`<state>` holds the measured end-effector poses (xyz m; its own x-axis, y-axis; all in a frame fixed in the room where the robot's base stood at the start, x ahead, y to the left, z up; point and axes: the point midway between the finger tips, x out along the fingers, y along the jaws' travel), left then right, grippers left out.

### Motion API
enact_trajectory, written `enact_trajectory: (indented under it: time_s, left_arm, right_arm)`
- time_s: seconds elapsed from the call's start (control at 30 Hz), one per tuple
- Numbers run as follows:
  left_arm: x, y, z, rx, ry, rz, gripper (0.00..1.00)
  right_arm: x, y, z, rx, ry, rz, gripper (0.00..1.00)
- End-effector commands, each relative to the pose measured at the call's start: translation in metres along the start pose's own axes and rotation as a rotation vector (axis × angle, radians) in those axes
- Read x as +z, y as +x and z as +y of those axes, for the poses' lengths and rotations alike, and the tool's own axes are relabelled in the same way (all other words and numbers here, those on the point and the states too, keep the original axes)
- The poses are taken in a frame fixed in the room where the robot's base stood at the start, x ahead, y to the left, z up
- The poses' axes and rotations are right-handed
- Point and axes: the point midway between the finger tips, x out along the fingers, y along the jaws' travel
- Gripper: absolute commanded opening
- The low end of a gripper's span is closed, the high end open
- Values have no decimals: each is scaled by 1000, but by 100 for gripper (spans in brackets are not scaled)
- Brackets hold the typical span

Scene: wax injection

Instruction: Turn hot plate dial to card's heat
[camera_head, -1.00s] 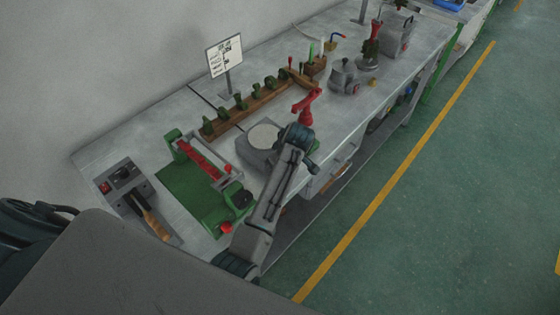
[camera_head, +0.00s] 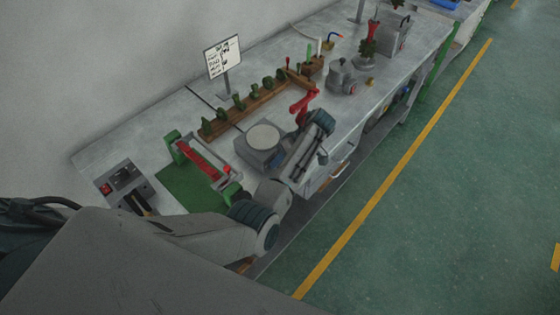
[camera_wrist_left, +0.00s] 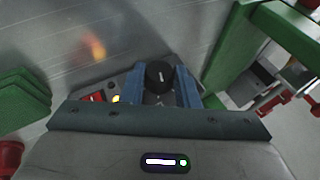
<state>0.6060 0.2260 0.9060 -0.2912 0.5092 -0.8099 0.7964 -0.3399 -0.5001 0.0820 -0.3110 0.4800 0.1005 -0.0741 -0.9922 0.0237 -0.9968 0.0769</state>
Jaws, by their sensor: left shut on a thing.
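The hot plate (camera_head: 243,152) is a grey box with a round pale top on the bench, partly hidden by my left arm. In the left wrist view its black dial (camera_wrist_left: 158,70), with a white pointer line, sits between the two blue fingers of my left gripper (camera_wrist_left: 165,86), which is shut on it. A red switch (camera_wrist_left: 94,97) and a small yellow light (camera_wrist_left: 115,99) show beside the dial. In the head view the gripper (camera_head: 279,158) is at the hot plate's front side. The white card (camera_head: 222,56) stands behind on a post; its writing is too small to read.
A green frame with a red bar (camera_head: 203,158) stands left of the hot plate. A red clamp-like thing (camera_head: 303,101) stands close behind my left wrist. A wooden rack with green pieces (camera_head: 238,110) runs behind. A grey pot (camera_head: 341,76) is farther right.

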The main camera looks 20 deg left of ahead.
Motion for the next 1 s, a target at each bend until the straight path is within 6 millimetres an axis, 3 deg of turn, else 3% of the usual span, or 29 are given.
enact_trajectory:
  time_s: [0.53, 0.57, 0.63, 1.0]
  left_arm:
    - [1, 0, 1, -26, 13, -2, 5]
    - [1, 0, 1, -26, 13, -2, 34]
    - [1, 0, 1, -26, 13, -2, 48]
    - [0, -4, 2, -24, 11, -1, 50]
  right_arm:
    - [0, 2, 0, 0, 0, 0, 36]
    - [0, 2, 0, 0, 0, 0, 36]
    - [0, 2, 0, 0, 0, 0, 36]
    - [0, 4, 0, 0, 0, 0, 36]
